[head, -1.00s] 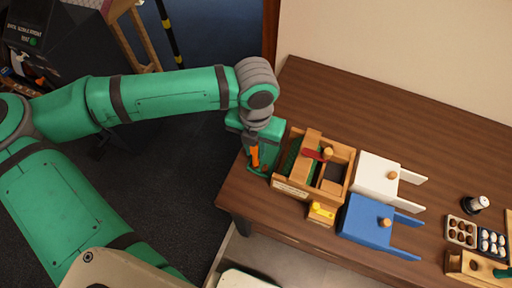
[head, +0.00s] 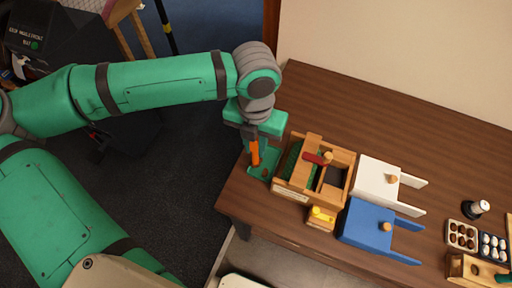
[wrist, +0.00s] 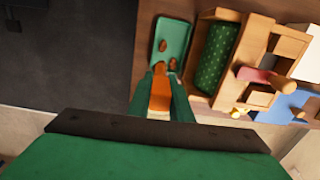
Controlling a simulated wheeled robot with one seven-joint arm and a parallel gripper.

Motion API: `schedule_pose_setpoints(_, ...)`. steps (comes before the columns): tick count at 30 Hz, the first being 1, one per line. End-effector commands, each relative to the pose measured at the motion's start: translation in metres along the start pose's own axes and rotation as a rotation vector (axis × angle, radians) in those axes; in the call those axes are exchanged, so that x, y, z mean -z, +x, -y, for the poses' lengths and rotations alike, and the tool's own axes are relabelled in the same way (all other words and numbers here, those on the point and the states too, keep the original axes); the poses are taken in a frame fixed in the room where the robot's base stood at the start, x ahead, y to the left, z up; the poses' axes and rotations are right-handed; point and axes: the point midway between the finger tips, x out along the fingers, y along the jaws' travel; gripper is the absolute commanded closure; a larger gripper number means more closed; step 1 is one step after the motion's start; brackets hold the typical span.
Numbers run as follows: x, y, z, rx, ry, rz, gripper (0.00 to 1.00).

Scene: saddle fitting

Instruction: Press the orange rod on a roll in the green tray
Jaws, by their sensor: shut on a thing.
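My gripper (head: 256,150) is shut on the orange rod (head: 255,153) and holds it over the green tray (head: 262,174) at the table's left edge. In the wrist view the rod (wrist: 160,92) stands between the fingers, pointing toward the tray (wrist: 181,38). One brown roll (wrist: 163,45) lies in the tray's left part, and another roll (wrist: 172,64) is near the rod's tip. Whether the rod's end touches that roll cannot be told. My gripper hides part of the tray.
Right of the tray stands a wooden box (head: 293,194) with a green patterned pad (wrist: 219,58) and a red-handled piece (head: 318,158). A small yellow-topped block (head: 320,217) is in front. The back of the table is clear.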

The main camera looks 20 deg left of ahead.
Motion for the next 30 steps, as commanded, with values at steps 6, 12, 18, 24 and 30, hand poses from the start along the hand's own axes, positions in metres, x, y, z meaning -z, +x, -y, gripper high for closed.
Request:
schedule_pose_setpoints(6, 0.000, -0.014, -0.001, -0.001, -0.001, 0.001, 0.97)
schedule_pose_setpoints(12, 0.000, -0.025, -0.001, -0.002, -0.001, 0.001, 0.97)
schedule_pose_setpoints(18, 0.000, -0.030, 0.000, -0.001, -0.001, 0.000, 0.97)
schedule_pose_setpoints(24, 0.000, -0.029, 0.000, -0.001, 0.000, 0.000, 0.97)
schedule_pose_setpoints(30, 0.000, -0.029, 0.000, -0.001, 0.000, 0.000, 0.97)
